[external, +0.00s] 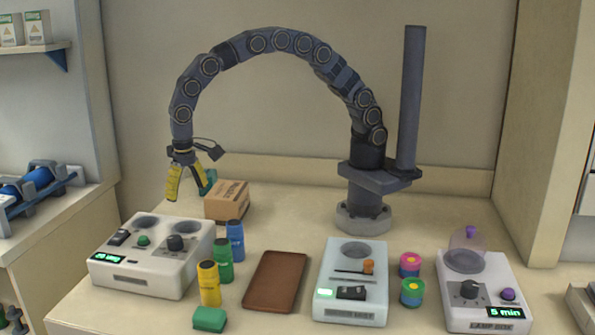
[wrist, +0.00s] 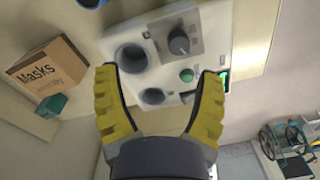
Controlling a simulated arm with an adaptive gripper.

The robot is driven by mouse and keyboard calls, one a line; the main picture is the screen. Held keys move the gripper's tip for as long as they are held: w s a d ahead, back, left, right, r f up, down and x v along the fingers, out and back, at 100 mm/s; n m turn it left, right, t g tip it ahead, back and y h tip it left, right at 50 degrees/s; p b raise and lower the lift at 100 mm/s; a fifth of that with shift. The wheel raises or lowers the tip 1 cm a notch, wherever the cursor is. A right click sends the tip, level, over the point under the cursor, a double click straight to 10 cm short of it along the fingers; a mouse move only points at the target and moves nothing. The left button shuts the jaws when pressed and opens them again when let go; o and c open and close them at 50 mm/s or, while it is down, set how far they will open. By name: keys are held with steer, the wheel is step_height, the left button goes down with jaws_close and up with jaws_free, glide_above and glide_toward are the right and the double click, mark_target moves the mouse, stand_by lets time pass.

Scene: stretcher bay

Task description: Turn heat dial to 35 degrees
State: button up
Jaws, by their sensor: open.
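A white box on the left of the counter has a black dial (external: 175,242) on its top, a green button (external: 143,240), a black switch (external: 118,237) and two round wells. Its small green display (external: 109,258) seems to read 20; the unit is too small to be sure of. In the wrist view the dial (wrist: 179,42) is beyond my fingertips, with the green button (wrist: 187,75) nearer and the wells (wrist: 131,57) to the left. My gripper (external: 184,196) is open and empty, above and behind this box, apart from it. Its yellow fingers (wrist: 160,76) are spread wide.
Blue, green and yellow bottles (external: 222,260) stand right of the box, near a brown tray (external: 275,281). A Masks carton (external: 227,200) is behind. A middle box (external: 351,283) and lamp box (external: 485,292) stand further right. A green block (external: 209,318) lies in front.

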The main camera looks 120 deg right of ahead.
steer(key=m, duration=0.2)
glide_above(178, 236)
step_height(178, 236, down, 4)
steer(key=shift+s+f, duration=0.1)
steer(key=shift+f, duration=0.1)
step_height(178, 236, down, 8)
steer(key=shift+r, duration=0.2)
steer(key=c, duration=1.1)
